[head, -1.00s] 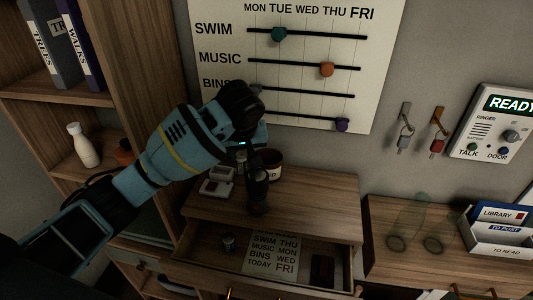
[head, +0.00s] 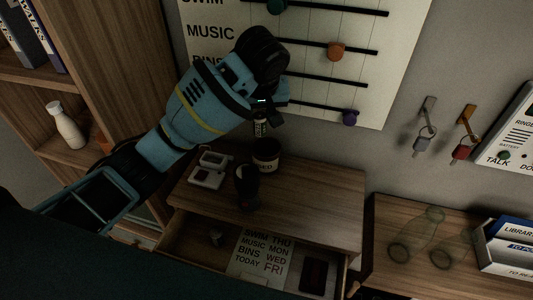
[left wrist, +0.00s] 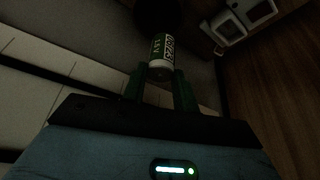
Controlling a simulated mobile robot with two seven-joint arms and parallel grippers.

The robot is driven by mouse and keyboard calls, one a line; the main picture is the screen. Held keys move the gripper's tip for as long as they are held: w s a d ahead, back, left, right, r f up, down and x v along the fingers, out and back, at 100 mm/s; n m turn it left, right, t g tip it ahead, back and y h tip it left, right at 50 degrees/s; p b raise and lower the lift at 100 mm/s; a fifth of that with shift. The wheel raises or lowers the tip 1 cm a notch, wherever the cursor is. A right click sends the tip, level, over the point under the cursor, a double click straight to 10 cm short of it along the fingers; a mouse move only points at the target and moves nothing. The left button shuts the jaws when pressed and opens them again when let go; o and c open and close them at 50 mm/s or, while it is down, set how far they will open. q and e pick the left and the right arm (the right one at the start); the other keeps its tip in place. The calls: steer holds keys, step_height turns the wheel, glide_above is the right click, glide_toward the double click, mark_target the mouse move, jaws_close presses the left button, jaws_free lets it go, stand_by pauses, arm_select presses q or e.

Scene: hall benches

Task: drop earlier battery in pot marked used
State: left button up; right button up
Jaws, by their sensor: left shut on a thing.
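My left gripper (head: 262,112) is shut on a battery (left wrist: 162,50) with a green and white label. The battery also shows in the head view (head: 260,129), hanging below the fingers. It is just above a dark pot (head: 266,161) with a pale label, on which only the letters "ED" can be made out. The pot stands on the wooden cabinet top (head: 315,188). The battery looks over the pot's mouth, but I cannot tell whether its lower end is inside. My right gripper is not in view.
A dark torch-like object (head: 246,188) stands in front of the pot. A white two-part device (head: 209,168) lies to its left. The drawer (head: 190,244) below is open, holding a printed note (head: 260,256) and a dark item (head: 315,274). The cabinet top's right side is clear.

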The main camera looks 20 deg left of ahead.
mark_target(260, 126)
arm_select(q)
steer(key=shift+f, duration=2.95)
steer(key=o, duration=1.1)
